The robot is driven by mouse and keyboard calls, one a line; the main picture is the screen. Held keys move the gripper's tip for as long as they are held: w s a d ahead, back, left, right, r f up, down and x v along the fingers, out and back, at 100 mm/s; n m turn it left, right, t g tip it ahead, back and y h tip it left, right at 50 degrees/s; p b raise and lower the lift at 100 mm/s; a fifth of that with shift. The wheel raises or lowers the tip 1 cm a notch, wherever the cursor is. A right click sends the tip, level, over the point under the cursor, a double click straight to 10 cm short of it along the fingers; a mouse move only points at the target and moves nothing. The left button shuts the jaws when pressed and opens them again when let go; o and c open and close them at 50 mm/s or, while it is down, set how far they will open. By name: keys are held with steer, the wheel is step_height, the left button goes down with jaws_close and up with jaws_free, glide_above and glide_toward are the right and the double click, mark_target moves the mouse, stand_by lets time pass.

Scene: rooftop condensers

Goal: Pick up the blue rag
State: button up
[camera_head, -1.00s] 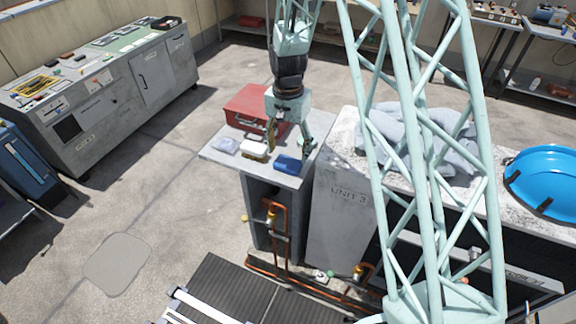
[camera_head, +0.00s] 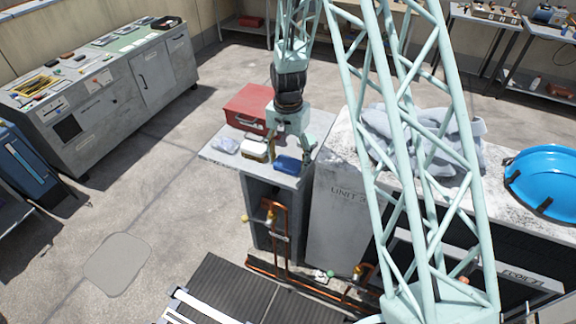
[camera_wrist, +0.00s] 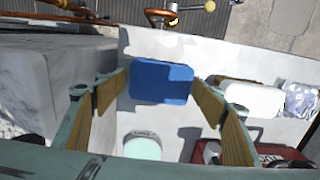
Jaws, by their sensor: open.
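The blue rag (camera_head: 288,164) is a folded blue block lying on the small grey cabinet top, near its front edge. In the wrist view the blue rag (camera_wrist: 160,82) appears between the two fingers, with no clear contact. My gripper (camera_head: 290,155) points down above it, fingers spread and empty. In the wrist view my gripper (camera_wrist: 159,92) shows its tan finger pads on either side of the rag.
A white block (camera_head: 254,148) sits close left of the rag, with a pale patterned cloth (camera_head: 226,146) beyond it. A red toolbox (camera_head: 247,107) stands behind.

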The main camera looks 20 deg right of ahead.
mark_target(288, 163)
stand_by(0.3)
steer(key=c, duration=0.6)
steer(key=shift+r, duration=0.2)
steer(key=shift+r, duration=1.65)
steer(key=s, duration=0.5)
steer(key=s+r, duration=0.1)
steer(key=s, duration=0.4)
steer(key=s+a+b, duration=0.1)
steer(key=s, duration=0.5)
steer(key=shift+r, duration=0.2)
